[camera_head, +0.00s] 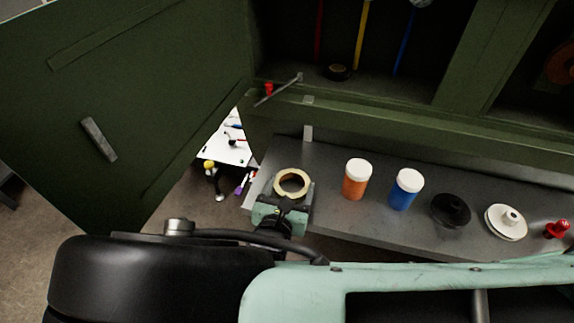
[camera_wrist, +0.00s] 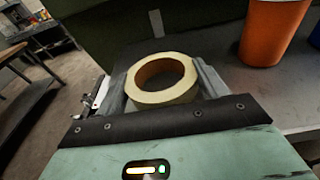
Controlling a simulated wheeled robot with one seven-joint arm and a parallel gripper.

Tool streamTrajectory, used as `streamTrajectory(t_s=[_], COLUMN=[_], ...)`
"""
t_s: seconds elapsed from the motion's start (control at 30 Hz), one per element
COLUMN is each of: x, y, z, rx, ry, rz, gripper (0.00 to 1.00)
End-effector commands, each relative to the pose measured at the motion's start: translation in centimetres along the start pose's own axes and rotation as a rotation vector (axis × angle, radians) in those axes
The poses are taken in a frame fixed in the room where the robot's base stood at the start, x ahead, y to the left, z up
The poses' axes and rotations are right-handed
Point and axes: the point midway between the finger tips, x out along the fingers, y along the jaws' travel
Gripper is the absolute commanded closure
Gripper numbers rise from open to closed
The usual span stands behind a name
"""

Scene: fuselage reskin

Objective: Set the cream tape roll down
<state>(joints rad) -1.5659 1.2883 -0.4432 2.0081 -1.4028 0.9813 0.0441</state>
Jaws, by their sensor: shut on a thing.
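The cream tape roll (camera_head: 292,183) is a pale ring with a brown inner core. It also shows in the wrist view (camera_wrist: 162,94), lying flat between the fingers. My gripper (camera_head: 291,190) is shut on it, with a finger on either side, at the left end of the grey shelf (camera_head: 335,228). In the wrist view my gripper (camera_wrist: 165,98) has the shelf surface behind and around it. I cannot tell whether the roll touches the shelf.
An orange jar (camera_head: 355,184) and a blue jar (camera_head: 405,194) with white lids stand right of the roll. Further right are a black disc (camera_head: 450,211), a white disc (camera_head: 506,223) and a red item (camera_head: 556,229). The open green door (camera_head: 120,95) hangs at left.

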Motion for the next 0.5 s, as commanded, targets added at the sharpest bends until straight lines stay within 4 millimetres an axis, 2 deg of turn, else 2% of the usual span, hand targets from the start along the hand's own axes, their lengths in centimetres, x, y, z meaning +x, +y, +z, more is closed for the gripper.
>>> streamTrajectory(t_s=[0.03, 0.43, 0.47, 0.5], x=[0.16, 0.19, 0.17, 0.16], y=[0.0, 0.02, 0.02, 0.02], z=[-0.97, -1.18, -1.11, -1.07], rx=[0.0, 0.001, 0.001, 0.001], ry=[0.0, 0.0, 0.0, 0.0], rz=[0.0, 0.0, 0.0, 0.0], gripper=[0.51, 0.51, 0.23, 0.12])
